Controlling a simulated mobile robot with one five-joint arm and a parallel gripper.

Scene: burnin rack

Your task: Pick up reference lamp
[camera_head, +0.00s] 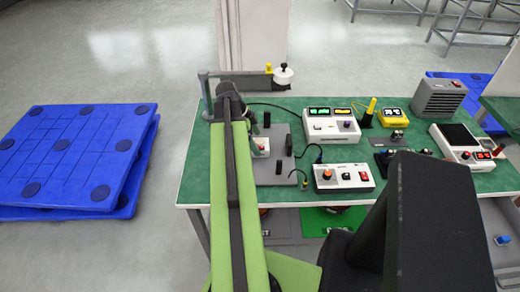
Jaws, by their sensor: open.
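My green and black arm reaches up over the left part of the green-topped table (190,190). My gripper (252,122) seems to be the small dark part by the far end of the arm. It is open, but its fingers are small and partly hidden by the arm. I cannot tell for sure which object is the reference lamp.
A post with a boom (240,74) and a white, black-topped part (283,74) stands at the back left. A blue pallet (75,150) lies left on open floor.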

